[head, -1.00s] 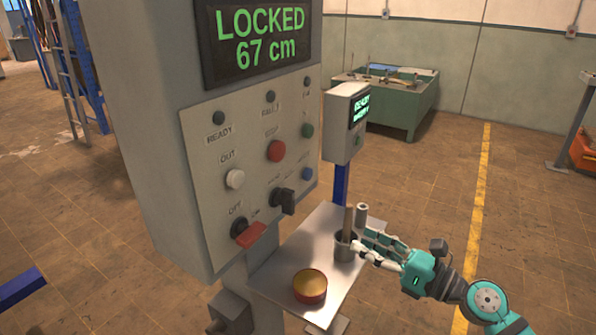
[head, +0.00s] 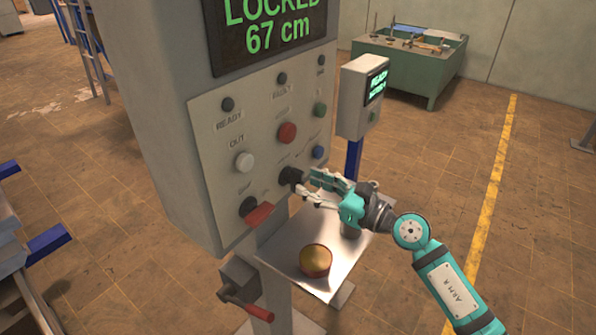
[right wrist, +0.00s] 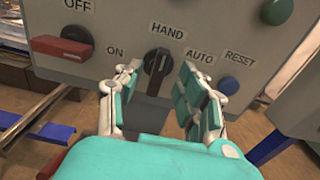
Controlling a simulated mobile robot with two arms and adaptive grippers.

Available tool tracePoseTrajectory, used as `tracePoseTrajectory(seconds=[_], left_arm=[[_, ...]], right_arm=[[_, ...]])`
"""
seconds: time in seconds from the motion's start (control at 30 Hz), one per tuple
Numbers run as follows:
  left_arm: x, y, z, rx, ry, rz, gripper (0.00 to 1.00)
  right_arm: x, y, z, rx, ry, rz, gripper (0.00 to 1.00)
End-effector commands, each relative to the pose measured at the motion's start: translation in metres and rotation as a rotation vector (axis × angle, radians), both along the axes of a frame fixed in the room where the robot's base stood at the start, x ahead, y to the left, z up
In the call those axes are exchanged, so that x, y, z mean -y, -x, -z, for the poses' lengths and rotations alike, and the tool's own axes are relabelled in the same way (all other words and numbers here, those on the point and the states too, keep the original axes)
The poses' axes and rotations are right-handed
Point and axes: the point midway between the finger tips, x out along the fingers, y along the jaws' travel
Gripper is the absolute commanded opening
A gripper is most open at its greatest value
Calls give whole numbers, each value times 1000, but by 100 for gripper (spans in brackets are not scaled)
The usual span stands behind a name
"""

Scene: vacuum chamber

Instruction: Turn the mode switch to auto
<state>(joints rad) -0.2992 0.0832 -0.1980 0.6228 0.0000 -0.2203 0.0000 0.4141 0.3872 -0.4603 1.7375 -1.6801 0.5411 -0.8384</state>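The mode switch (head: 291,176) is a black knob on the grey control panel (head: 208,160). In the right wrist view the mode switch (right wrist: 157,65) stands below the HAND label, with AUTO to its right; its pointer is about upright, toward HAND. My right gripper (head: 312,187) is just in front of the switch. In the right wrist view the open fingers of my right gripper (right wrist: 157,82) lie to either side of the knob, with gaps visible. My left gripper is not in view.
A red-handled switch (head: 257,215) sits left of the mode switch, and a blue RESET button (head: 318,152) to its right. Below is a metal shelf (head: 290,265) with a round gold-topped tin (head: 316,260). A display (head: 268,30) reads LOCKED 67 cm.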

Motion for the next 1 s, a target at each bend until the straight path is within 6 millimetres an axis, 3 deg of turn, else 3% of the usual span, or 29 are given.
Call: tracePoseTrajectory(seconds=[0.23, 0.63, 0.9, 1.0], left_arm=[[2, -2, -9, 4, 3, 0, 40], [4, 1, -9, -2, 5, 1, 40], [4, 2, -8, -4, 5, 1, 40], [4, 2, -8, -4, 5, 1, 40]], right_arm=[[-28, -20, -1, 0, -1, 0, 38], [-34, -24, 0, 1, 1, 0, 38], [-33, -24, 0, 0, 0, 0, 3], [-33, -24, 0, 0, 0, 0, 0]])
